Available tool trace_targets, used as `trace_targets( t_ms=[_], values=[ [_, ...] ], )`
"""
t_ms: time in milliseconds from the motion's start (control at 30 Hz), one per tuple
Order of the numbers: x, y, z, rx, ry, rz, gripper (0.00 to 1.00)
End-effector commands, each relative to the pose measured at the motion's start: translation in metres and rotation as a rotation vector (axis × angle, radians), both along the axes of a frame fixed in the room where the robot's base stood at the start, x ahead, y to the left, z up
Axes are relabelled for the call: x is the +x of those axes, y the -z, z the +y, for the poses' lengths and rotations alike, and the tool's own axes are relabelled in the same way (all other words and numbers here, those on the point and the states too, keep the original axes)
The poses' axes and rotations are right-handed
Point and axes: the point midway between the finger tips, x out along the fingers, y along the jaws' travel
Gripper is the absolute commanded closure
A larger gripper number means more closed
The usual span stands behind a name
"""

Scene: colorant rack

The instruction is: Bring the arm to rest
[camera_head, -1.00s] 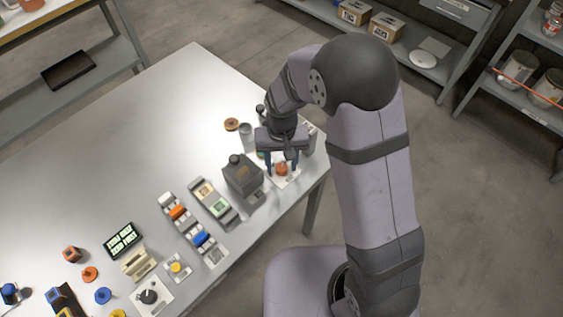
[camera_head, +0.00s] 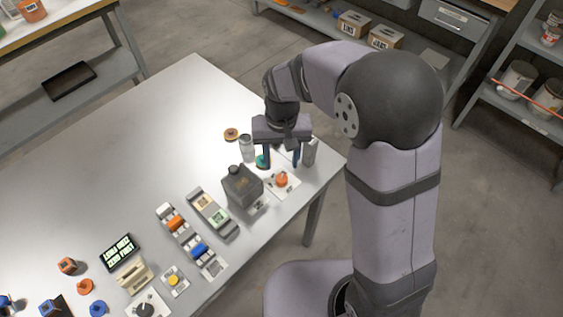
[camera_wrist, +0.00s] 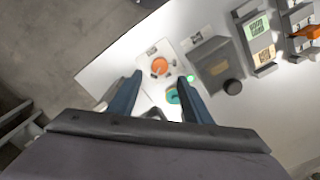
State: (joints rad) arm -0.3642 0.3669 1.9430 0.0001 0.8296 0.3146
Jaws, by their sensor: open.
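My gripper (camera_head: 281,163) is over the right end of the white table (camera_head: 180,110), above the items there. Its two blue fingers are apart with nothing held between them. In the wrist view my gripper (camera_wrist: 155,85) also shows open, with the orange knob (camera_wrist: 159,66) on its white plate beyond the fingertips. The orange knob (camera_head: 281,179) sits on the table near the front right edge. A teal round piece (camera_wrist: 173,96) lies close to one finger and is partly hidden by it.
A dark grey box-shaped container (camera_head: 241,186) stands left of the knob. A clear cylinder (camera_head: 247,147) and a grey upright block (camera_head: 310,151) stand near the gripper. A rack with orange and blue pieces (camera_head: 186,238) lies further left. The table's back left is clear.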

Motion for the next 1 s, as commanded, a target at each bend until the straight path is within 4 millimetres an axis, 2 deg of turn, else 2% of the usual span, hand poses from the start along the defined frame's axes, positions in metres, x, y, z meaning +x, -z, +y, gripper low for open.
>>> trace_targets(
  t_ms=[400,600,667,733,800,1000],
  values=[
    [0.0,0.0,0.0,0.0,-0.002,0.0,0.55],
    [0.001,0.004,0.0,0.003,-0.129,-0.013,0.55],
    [-0.018,0.017,-0.007,-0.008,-0.184,0.025,0.55],
    [-0.045,0.031,-0.017,-0.02,-0.232,0.074,0.55],
    [-0.072,0.036,-0.029,-0.026,-0.27,0.107,0.55],
    [-0.141,0.024,-0.083,-0.022,-0.202,0.14,0.55]
  ],
)
